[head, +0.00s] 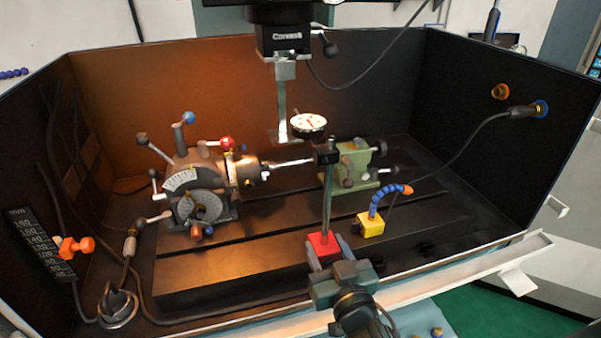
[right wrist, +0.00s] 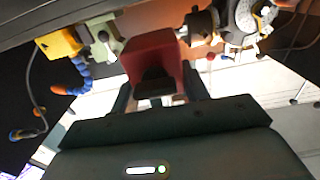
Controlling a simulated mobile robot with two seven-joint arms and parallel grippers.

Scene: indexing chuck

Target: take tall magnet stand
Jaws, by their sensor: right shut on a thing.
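The tall magnet stand has a red block base (head: 323,244) and an upright grey post (head: 328,200). A round white dial gauge (head: 309,122) sits near the top of the post. My right gripper (head: 326,258) is shut on the red base from the front side, at the front edge of the dark machine table. In the right wrist view the red base (right wrist: 152,58) sits between the two dark fingers of the gripper (right wrist: 158,92). Whether the base touches the table is hidden by the gripper. My left gripper is not in view.
The indexing chuck (head: 205,185) stands left on the slotted table (head: 220,275). A green tailstock (head: 354,165) is behind the post. A yellow block with a blue hose (head: 370,225) stands close on the right. The machine head (head: 283,40) hangs above.

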